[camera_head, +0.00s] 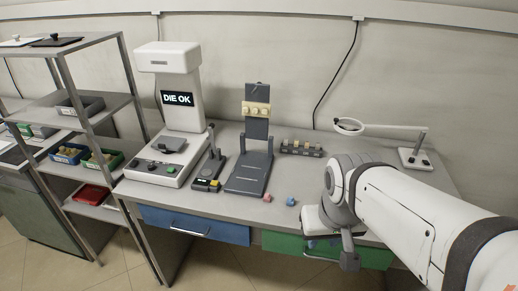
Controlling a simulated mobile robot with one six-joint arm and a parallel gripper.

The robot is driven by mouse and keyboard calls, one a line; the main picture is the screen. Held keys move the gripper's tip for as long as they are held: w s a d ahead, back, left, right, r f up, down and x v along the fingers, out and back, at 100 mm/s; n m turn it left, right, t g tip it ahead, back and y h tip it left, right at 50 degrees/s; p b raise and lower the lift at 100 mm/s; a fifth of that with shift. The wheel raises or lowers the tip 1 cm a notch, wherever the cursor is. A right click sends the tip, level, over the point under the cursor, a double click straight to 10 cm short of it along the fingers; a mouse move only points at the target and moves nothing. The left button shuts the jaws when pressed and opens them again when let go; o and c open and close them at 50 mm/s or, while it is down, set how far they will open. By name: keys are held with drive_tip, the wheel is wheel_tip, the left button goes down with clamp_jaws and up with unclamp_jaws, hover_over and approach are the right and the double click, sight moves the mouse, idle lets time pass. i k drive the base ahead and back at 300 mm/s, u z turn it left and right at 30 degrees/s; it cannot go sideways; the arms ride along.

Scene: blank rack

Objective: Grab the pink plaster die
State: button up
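A small pink die (267,197) lies on the grey workbench (222,212) near its front edge, just in front of the dark grey stand (250,182). A small blue block (290,201) lies to its right, apart from it. My gripper (322,243) is at the front edge of the bench, over the green drawer and to the right of the pink die. It is apart from both pieces. Its fingers are small and partly hidden, so I cannot tell their opening or whether they hold anything.
A white machine reading "DIE OK" (178,99) stands at the left, with a small lever press (208,172) beside it. A dark rack of small pieces (301,149) and a ring lamp (415,158) stand behind. Metal shelves (92,110) are at far left.

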sight(267, 197)
drive_tip(key=k, duration=1.15)
drive_tip(key=z, duration=0.4)
drive_tip(key=i, duration=1.55)
drive_tip(key=u, duration=0.6)
drive_tip(key=i, duration=0.35)
drive_tip(key=u, duration=0.5)
